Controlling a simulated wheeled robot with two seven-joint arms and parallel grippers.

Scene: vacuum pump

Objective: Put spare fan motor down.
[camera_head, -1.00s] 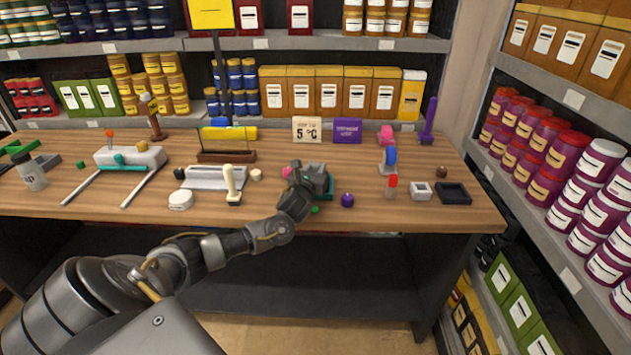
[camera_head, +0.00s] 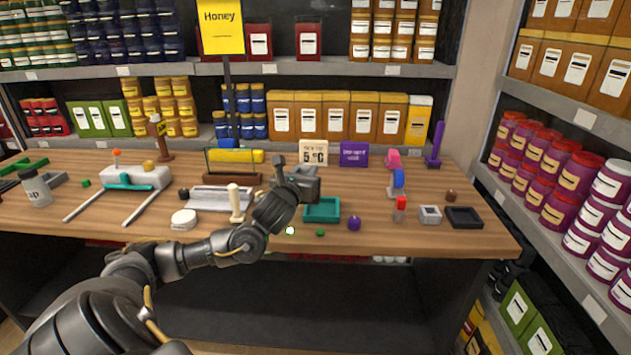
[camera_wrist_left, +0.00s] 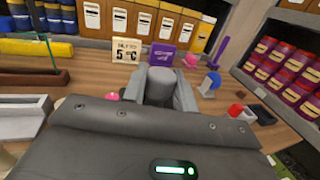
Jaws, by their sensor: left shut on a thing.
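My left gripper (camera_head: 300,176) is above the workbench, behind and to the left of a teal tray (camera_head: 322,217) as the head view shows it. In the left wrist view its two fingers (camera_wrist_left: 160,92) are shut on a grey rounded thing, which I take as the spare fan motor (camera_wrist_left: 160,85). In the head view the motor is small and dark, hard to tell from the fingers. The teal tray looks empty. My right gripper is not in view.
A white-handled tool (camera_head: 236,203) stands left of my gripper. A "5 °C" sign (camera_head: 314,153) and a purple sign (camera_head: 354,154) stand behind.

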